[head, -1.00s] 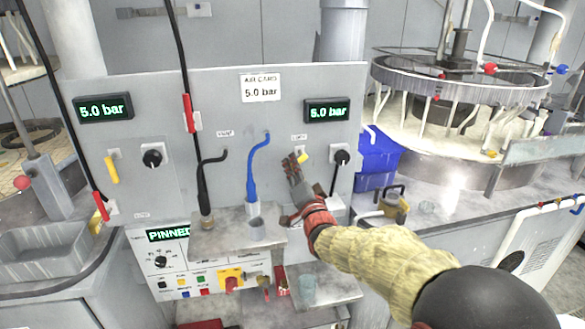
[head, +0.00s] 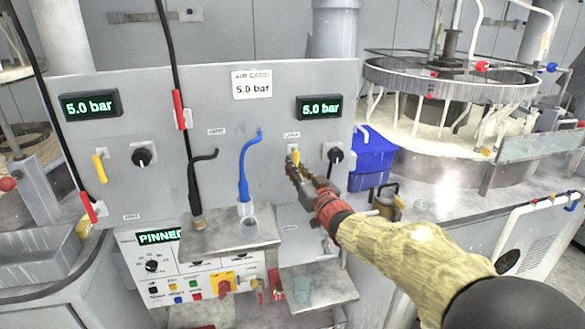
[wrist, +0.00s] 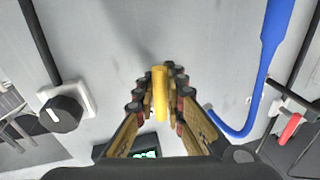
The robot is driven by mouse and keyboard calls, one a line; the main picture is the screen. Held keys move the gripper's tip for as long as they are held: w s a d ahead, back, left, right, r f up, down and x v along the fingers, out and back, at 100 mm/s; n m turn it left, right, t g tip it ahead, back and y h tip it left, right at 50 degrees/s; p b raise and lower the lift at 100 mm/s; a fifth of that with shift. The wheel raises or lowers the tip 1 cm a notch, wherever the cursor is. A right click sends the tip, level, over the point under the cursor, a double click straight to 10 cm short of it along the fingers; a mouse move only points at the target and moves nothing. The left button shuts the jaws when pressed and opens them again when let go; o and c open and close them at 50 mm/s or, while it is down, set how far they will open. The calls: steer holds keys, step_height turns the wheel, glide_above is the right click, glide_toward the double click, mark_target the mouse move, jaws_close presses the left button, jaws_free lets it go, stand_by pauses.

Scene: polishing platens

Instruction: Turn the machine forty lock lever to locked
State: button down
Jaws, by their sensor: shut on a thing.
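The yellow lever (head: 296,157) is on the upright grey panel (head: 240,115), under a small label that seems to read LOCK. In the wrist view the yellow lever (wrist: 160,92) stands between my fingers. My gripper (head: 294,170) is at the panel with its fingers closed around this lever; in the wrist view my gripper (wrist: 161,95) has a finger on each side of it. The lever's lower part is hidden by my fingers in the head view. A second yellow lever (head: 100,168) is at the panel's left, tilted slightly.
A black knob (head: 335,155) is right of my gripper. A blue hose (head: 246,170) and a black hose (head: 195,180) rise from a small shelf (head: 215,240) at lower left. A blue bin (head: 372,155) stands right of the panel. Displays read 5.0 bar and PINNED.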

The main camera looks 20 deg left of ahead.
steer(key=shift+w+d+f+n, duration=0.1)
steer(key=shift+d+n, duration=0.05)
steer(key=shift+n, duration=0.35)
steer(key=c, duration=1.8)
jaws_free()
steer(key=v, duration=1.2)
steer(key=shift+w+d, duration=0.1)
